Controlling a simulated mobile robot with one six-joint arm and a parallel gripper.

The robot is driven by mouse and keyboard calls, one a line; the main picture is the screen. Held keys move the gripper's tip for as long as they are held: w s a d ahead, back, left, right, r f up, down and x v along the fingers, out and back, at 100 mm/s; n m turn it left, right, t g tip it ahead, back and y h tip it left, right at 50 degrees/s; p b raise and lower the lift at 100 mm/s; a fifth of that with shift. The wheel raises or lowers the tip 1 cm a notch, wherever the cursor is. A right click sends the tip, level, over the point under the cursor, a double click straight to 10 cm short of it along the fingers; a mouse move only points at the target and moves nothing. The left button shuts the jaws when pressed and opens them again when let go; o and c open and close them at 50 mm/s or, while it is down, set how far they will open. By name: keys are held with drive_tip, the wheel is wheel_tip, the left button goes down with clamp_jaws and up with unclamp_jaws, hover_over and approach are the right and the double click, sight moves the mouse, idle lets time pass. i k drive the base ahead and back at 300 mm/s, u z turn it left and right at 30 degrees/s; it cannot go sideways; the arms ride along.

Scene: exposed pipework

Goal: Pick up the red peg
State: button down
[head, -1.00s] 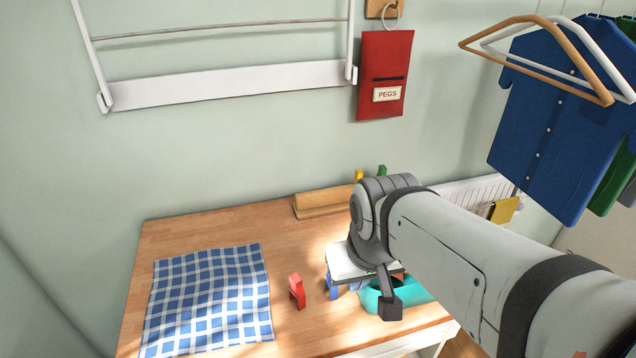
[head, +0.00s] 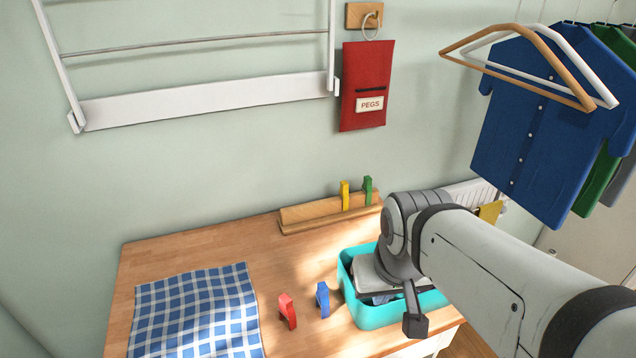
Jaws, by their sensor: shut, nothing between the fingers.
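The red peg (head: 287,311) stands on the wooden table, just right of the checked cloth. A blue peg (head: 323,299) stands close to its right, with a small gap between them. My gripper (head: 415,324) is to the right of both pegs, over or in front of the teal tub, and apart from the red peg. Its dark fingertip end points down and shows nothing held; it looks shut. My wrist hides part of the tub.
The teal tub (head: 368,317) holds items I cannot make out. The blue-white cloth (head: 195,312) lies left. A wooden rail (head: 312,214) at the back carries a yellow peg (head: 345,195) and a green peg (head: 368,190). A red PEGS bag (head: 365,85) hangs on the wall.

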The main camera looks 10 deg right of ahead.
sight(285, 308)
drive_tip(key=z, duration=0.05)
drive_tip(key=k, duration=1)
drive_tip(key=u, duration=0.4)
drive_tip(key=i, duration=0.9)
drive_tip(key=u, duration=0.05)
